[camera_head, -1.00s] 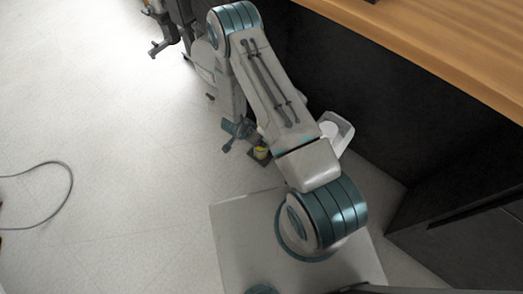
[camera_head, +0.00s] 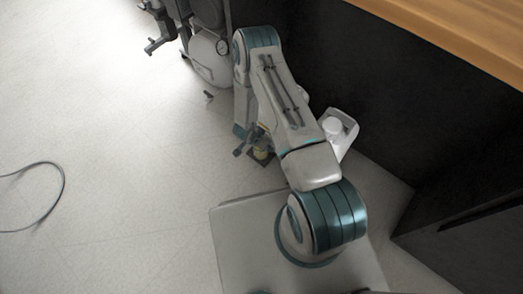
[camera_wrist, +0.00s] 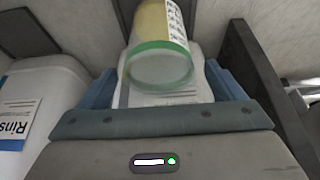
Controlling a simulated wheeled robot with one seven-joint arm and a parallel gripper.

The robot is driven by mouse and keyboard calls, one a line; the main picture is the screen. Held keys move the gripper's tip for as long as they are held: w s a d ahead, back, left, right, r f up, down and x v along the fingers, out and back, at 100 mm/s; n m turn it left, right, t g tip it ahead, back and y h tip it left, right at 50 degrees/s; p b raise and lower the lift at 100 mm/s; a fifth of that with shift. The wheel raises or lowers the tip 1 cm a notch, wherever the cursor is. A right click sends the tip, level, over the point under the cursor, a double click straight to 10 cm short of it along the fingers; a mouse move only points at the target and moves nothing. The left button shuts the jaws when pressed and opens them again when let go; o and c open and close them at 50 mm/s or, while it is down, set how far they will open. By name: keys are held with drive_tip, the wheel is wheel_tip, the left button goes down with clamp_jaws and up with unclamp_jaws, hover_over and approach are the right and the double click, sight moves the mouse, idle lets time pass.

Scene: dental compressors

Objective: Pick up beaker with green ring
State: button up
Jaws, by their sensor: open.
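The beaker with a green ring (camera_wrist: 158,48) is at the top centre of the wrist view. It is clear, with yellowish contents and a printed white label, and its ringed end faces the camera. In the head view the yellowish beaker (camera_head: 262,152) is low by the floor, partly hidden by my arm. My gripper (camera_head: 246,142) is open beside it. In the wrist view its blue-grey fingers appear on either side of the beaker, with no clear contact visible.
A white container (camera_head: 342,128) stands right of the beaker against the dark cabinet (camera_head: 375,100). A white jug labelled "Rins" (camera_wrist: 40,100) is left in the wrist view. A compressor with a gauge (camera_head: 210,60) stands behind. A cable (camera_head: 55,200) lies on open floor at left.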

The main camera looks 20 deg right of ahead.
drive_tip(key=shift+x, duration=0.75)
drive_tip(key=shift+r, duration=0.1)
drive_tip(key=c, duration=1.5)
drive_tip(key=shift+o, duration=0.2)
drive_tip(key=shift+s+r, duration=0.1)
drive_tip(key=shift+r, duration=0.05)
